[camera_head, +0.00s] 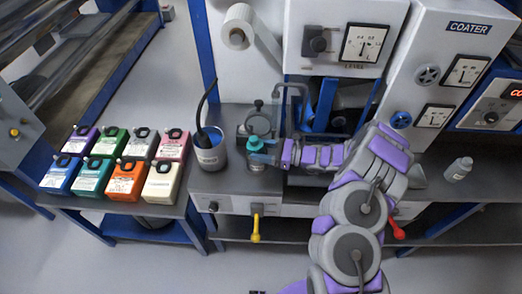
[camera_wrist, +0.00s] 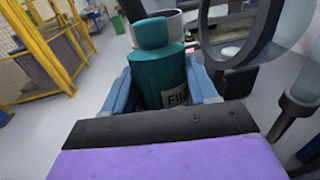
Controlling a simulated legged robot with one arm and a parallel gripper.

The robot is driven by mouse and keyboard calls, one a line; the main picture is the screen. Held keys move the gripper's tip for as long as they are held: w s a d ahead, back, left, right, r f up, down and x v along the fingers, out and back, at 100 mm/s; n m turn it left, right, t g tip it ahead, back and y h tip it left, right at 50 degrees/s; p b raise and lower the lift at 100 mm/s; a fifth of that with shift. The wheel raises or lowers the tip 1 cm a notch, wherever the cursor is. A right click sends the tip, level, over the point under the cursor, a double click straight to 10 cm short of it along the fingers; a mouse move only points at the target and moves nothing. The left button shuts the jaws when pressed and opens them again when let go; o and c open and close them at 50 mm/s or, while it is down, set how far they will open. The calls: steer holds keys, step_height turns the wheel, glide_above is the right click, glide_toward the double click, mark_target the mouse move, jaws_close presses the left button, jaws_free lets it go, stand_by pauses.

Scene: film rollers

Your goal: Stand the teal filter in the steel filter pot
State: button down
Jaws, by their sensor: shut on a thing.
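The teal filter (camera_head: 257,144) is a dark teal cylinder with a narrower cap. It stands upright in my gripper (camera_head: 264,151), whose blue fingers close on it from both sides. In the wrist view the filter (camera_wrist: 158,70) fills the middle between the fingers (camera_wrist: 163,88), and part of a white label shows. A small grey steel pot (camera_head: 256,166), which looks like the filter pot, shows directly below the filter. My fingers and the filter hide part of its mouth. I cannot tell whether the filter's lower end is inside it or above it.
A larger grey pot (camera_head: 209,156) with a black-handled tool stands close to the left. Several coloured cartridges (camera_head: 127,181) sit at the bench's left. A yellow lever (camera_head: 256,226) hangs at the bench front.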

steer(key=shift+d+r, duration=0.1)
steer(key=shift+c, duration=1.6)
jaws_free()
steer(key=shift+r, duration=0.1)
steer(key=shift+d, duration=0.15)
steer(key=d+p, duration=0.1)
steer(key=d, duration=0.3)
steer(key=s+d+p, duration=0.1)
steer(key=d, duration=0.2)
steer(key=s+d+p, duration=0.1)
steer(key=d, duration=0.3)
steer(key=shift+s+d, duration=0.1)
steer(key=shift+d, duration=0.25)
steer(key=s+a+r+n+g, duration=0.55)
steer(key=a+r, duration=0.25)
steer(key=r, duration=0.3)
steer(key=s+a+r+n+g+h, duration=0.4)
steer(key=s+r+n+h, duration=0.3)
steer(key=s, duration=0.4)
steer(key=s+d+r+n+t+h, duration=0.1)
steer(key=s+d+n+t+h, duration=0.1)
steer(key=s+d+n+h, duration=0.2)
steer(key=s+d+r+n+t+h, duration=0.2)
steer(key=s+d+h, duration=0.4)
steer(key=s+d, duration=0.5)
steer(key=s+n, duration=0.1)
steer(key=s, duration=0.6)
steer(key=shift+r+n+h, duration=0.3)
steer(key=shift+n, duration=0.05)
